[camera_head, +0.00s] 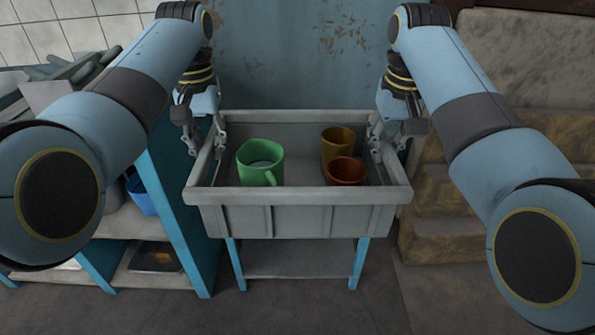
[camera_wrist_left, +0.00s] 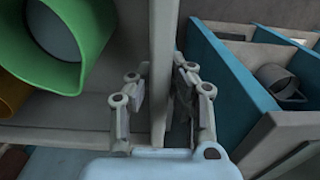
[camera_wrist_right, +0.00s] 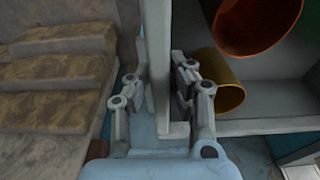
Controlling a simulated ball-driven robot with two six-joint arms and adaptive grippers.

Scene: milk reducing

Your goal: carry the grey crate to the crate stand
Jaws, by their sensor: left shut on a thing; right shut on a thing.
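The grey crate (camera_head: 290,219) is in the middle of the head view, upright and roughly level. It holds a green mug (camera_head: 260,163), a yellow-brown mug (camera_head: 338,145) and a red-orange mug (camera_head: 346,171). My left gripper (camera_head: 207,138) is shut on the crate's left wall; the left wrist view shows that wall (camera_wrist_left: 161,60) between the fingers. My right gripper (camera_head: 386,138) is shut on the right wall, also seen in the right wrist view (camera_wrist_right: 157,50). A stand with blue legs (camera_head: 236,265) shows directly below the crate. I cannot tell whether the crate touches it.
A blue-sided shelf unit (camera_head: 178,200) with items on it stands close on the left. Brown stone-like steps (camera_head: 430,235) are on the right. A worn blue surface (camera_head: 290,60) is behind the crate. Grey floor (camera_head: 300,310) is open in front.

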